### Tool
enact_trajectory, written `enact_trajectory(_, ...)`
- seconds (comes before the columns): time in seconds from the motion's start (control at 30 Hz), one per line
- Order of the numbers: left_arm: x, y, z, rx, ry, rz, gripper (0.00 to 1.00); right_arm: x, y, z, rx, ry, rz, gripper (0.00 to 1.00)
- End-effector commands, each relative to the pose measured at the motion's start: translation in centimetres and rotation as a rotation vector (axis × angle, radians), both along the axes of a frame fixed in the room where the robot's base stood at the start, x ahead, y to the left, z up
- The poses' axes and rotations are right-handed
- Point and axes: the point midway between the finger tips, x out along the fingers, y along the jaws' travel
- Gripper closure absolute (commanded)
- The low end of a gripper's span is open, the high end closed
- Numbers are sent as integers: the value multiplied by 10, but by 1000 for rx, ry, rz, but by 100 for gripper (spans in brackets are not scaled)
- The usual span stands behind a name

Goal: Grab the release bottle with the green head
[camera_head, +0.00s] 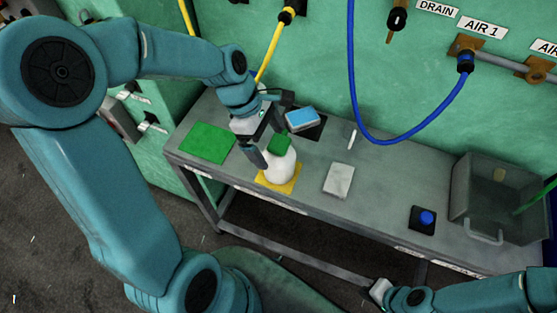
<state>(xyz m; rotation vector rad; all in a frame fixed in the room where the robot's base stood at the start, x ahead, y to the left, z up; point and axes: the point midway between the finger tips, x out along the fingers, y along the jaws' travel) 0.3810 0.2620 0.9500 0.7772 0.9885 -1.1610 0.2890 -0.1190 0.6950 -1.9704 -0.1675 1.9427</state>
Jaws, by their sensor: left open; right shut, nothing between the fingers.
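The release bottle (280,168) has a white body and a green head (275,144). It stands upright on a yellow mat (293,187) on the grey bench. My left gripper (268,148) is open at the bottle's head, with one finger on the bottle's left side. I cannot tell whether the fingers touch it. My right gripper (378,289) is shut and empty below the bench's front edge at the lower right. Its tips are small and hard to make out.
The bench (380,200) also holds a green mat (207,142), a blue-topped block (302,119), a white pad (339,180), a blue knob on a dark base (426,217) and a clear bin (497,197). A blue hose (400,137) hangs over the back. The green machine wall stands behind.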

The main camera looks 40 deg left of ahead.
Motion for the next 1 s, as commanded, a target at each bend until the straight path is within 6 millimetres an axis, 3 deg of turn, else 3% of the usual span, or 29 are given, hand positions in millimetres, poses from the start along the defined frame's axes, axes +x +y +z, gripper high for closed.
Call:
enact_trajectory(0.23, 4, -16, -37, -1, 4, -3, 0, 0, 0, 0, 0, -1, 0, 100)
enact_trajectory(0.53, 6, -18, -43, 0, 1, -1, 0, 0, 0, 0, 0, -1, 0, 100)
enact_trajectory(0.57, 6, -18, -43, 0, 1, -1, 3, 0, 0, 0, 0, -1, 0, 100)
enact_trajectory(0.73, 5, -18, -43, 0, 1, -2, 59, 0, 0, 0, 0, 0, 0, 100)
enact_trajectory(0.87, 5, -18, -43, 1, 1, -3, 62, 0, 0, 0, 0, 0, 0, 100)
enact_trajectory(0.9, 5, -18, -43, 1, 1, -3, 69, 0, 0, 0, 0, 0, 0, 100)
enact_trajectory(1.0, 5, -18, -44, 0, 2, -3, 69, 0, 0, 0, 0, 0, 0, 100)
